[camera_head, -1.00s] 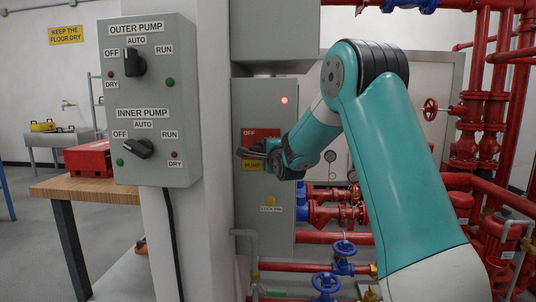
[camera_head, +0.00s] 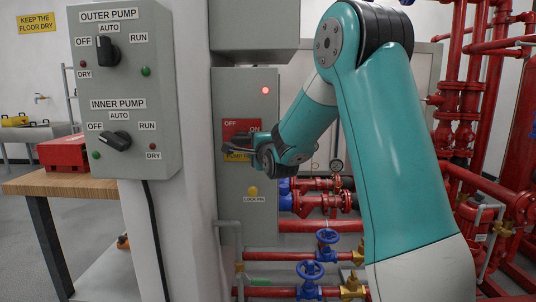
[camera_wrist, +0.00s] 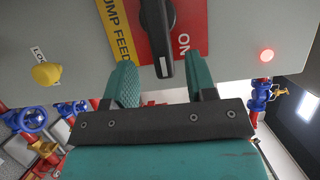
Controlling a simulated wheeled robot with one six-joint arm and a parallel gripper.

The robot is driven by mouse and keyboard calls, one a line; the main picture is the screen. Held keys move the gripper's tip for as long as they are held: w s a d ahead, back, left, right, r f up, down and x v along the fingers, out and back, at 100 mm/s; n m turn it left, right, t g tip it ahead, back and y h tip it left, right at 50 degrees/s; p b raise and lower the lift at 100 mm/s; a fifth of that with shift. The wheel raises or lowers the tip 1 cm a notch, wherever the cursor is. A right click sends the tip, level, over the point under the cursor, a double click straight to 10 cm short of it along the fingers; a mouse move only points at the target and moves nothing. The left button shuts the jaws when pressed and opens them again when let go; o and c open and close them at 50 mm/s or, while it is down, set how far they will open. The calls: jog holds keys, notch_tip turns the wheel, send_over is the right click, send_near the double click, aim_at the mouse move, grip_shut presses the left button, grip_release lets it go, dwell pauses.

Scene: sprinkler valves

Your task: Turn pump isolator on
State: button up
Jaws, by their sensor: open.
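The pump isolator is a grey cabinet (camera_head: 262,95) with a red OFF/ON plate (camera_head: 236,127) and a yellow label reading "PUMP FE..." below it. In the wrist view its black rotary handle (camera_wrist: 157,35) stands on the red plate (camera_wrist: 190,35), with its white-marked tip pointing down the picture, near the word ON at its right. My gripper (camera_wrist: 163,85) is open, its two teal fingers apart on either side of the handle's lower end. I cannot tell whether they touch it. In the head view my gripper (camera_head: 232,146) is in front of the plate and partly hides it.
A lit red lamp (camera_head: 266,90) and a yellow lock knob (camera_head: 253,191) are on the cabinet. A pump control box (camera_head: 125,85) hangs at the left. Blue-wheeled valves (camera_head: 312,275) and red pipes stand below and right. A red toolbox (camera_head: 64,154) sits on a wooden bench.

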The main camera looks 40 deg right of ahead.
jog(key=v, duration=1.1)
jog(key=shift+s, duration=0.35)
jog(key=shift+a+f, duration=0.15)
jog(key=shift+a, duration=0.05)
